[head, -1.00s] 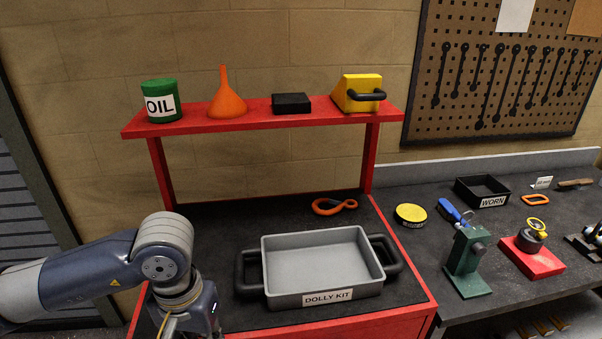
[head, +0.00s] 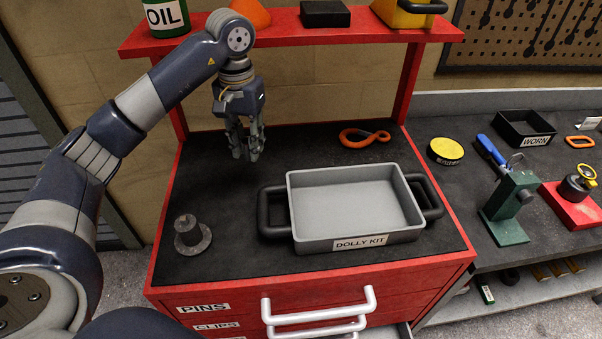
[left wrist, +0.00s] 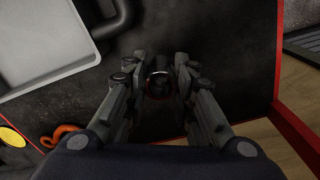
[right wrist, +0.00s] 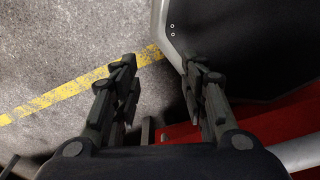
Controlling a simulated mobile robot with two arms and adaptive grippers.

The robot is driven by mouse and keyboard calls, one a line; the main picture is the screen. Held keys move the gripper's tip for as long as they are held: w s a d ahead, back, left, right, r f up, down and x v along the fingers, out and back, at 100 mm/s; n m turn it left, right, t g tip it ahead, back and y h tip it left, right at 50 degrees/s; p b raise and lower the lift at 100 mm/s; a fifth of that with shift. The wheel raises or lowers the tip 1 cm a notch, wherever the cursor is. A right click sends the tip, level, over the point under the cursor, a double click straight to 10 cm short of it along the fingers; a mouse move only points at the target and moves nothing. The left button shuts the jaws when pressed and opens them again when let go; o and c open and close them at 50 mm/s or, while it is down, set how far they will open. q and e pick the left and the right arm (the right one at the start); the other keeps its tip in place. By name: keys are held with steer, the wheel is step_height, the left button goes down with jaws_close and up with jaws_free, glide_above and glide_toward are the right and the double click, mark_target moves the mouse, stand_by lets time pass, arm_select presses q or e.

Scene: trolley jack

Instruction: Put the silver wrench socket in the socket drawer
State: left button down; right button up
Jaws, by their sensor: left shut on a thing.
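The silver wrench socket (left wrist: 160,82) shows as a small metal ring between the fingers in the left wrist view. My left gripper (head: 246,154) is shut on it, pointing down over the back left of the black trolley top. The fingers hide most of the socket in the head view. Red drawer fronts (head: 240,290) with silver handles (head: 318,307) are at the bottom of the head view. Labels PINS and CLIPS are readable; no socket label is readable. My right gripper (right wrist: 160,75) is open and empty, low near a red front.
A grey DOLLY KIT tray (head: 355,205) with black handles stands right of centre. A red shelf (head: 290,32) spans above. The middle-left top is clear.

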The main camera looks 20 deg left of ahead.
arm_select(q)
steer(key=p, duration=0.1)
glide_above(254, 186)
step_height(254, 186, down, 6)
steer(key=shift+r, duration=0.25)
step_height(254, 186, down, 4)
steer(key=shift+r+p, duration=0.1)
steer(key=shift+p, duration=0.55)
steer(key=shift+f+b, duration=0.25)
steer(key=shift+b, duration=0.05)
steer(key=c, duration=1.3)
jaws_free()
steer(key=shift+c, duration=0.2)
arm_select(e)
steer(key=shift+s+d+r, duration=0.1)
steer(key=shift+d+r, duration=0.1)
steer(key=shift+r, duration=0.25)
steer(key=shift+d+r, duration=0.15)
steer(key=shift+r, duration=0.3)
arm_select(q)
steer(key=shift+r, duration=0.1)
arm_select(e)
steer(key=shift+d, duration=0.1)
